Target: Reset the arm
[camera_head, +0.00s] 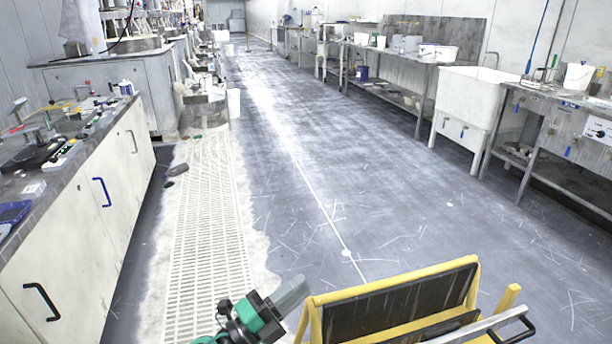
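My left gripper (288,294) shows at the bottom middle of the head view. It has green and black parts, and a grey end points up and to the right. It is above the floor, just left of a yellow frame (393,286). The gap between its fingers does not show clearly, so I cannot tell whether it is open or shut. No held thing can be made out. My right gripper is not in view.
The yellow frame with dark panels fills the bottom right, close to me. A white-fronted cabinet (75,222) with tools on top stands at the left. A white sink (468,98) and metal benches line the right wall. The grey floor (340,190) between is clear.

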